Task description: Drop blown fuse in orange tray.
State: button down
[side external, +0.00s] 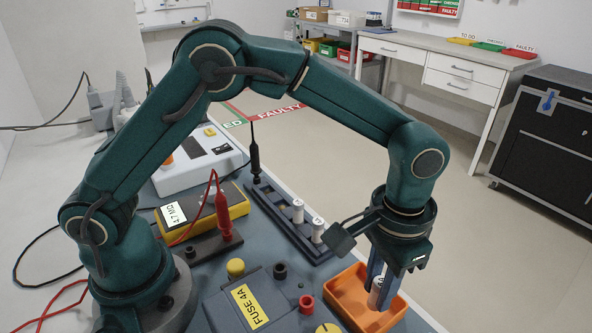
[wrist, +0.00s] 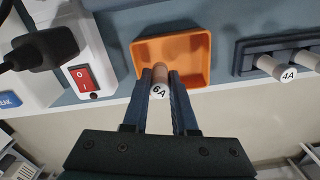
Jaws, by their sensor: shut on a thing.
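An orange tray (side external: 350,290) lies at the right front of the blue-grey bench in the side view. It also shows in the wrist view (wrist: 198,62). My gripper (side external: 381,293) points down over the tray. Its fingers are shut on a fuse (side external: 376,292), a pale cylinder marked 6A in the wrist view (wrist: 159,88). In the wrist view the fuse overlaps the tray's near part. I cannot tell whether the fuse touches the tray floor. Whether the fuse is blown does not show.
A dark fuse rack (side external: 284,218) with several pale fuses stands behind the tray; one fuse reads 4A (wrist: 287,74). A yellow meter (side external: 237,201), a red probe (side external: 223,213) and a block labelled FUSE 4A (side external: 250,306) stand to the left. A white unit with a red switch (wrist: 83,78) sits beside the tray.

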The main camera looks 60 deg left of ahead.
aim_at(381, 280)
jog(key=shift+f, duration=0.7)
jog(key=c, duration=0.6)
grip_release()
jog(key=shift+r, duration=2.65)
jog(key=shift+w+a, duration=0.1)
